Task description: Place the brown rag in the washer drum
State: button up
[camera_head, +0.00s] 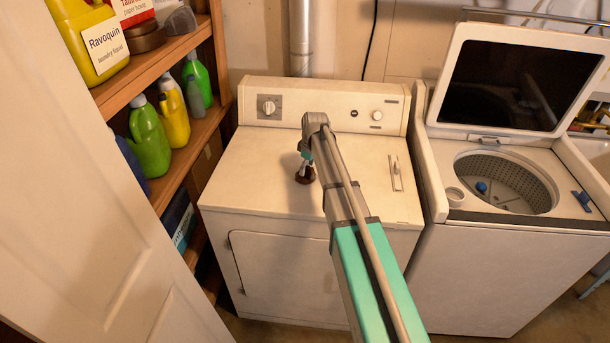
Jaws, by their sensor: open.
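The washer (473,243) stands at the right with its lid up. Its round drum (525,185) is open, with a perforated metal wall and a blue-topped post inside. A small dark brown patch, apparently the brown rag (304,178), shows on the left middle of the dryer top, right at my gripper. My gripper (305,167) points down over the dryer top and is open. The fingers are small and dark here, and they overlap the brown patch, so I cannot tell whether they touch it.
The white dryer (260,165) stands left of the washer, with a control panel behind. A wooden shelf (170,60) with several bottles is at the left, beside a white door (90,220). The raised washer lid (515,85) stands behind the drum. The dryer top is mostly clear.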

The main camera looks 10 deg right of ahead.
aim_at(307, 166)
grip_shut()
dwell(0.3)
jog(key=shift+r, duration=0.15)
notch_tip(307, 166, up, 3)
jog(key=p, duration=0.3)
jog(key=s+r+p, duration=0.9)
jog(key=s+p, duration=0.1)
jog(key=s, duration=0.4)
jog(key=shift+a+r, duration=0.3)
jog(key=shift+r, duration=0.05)
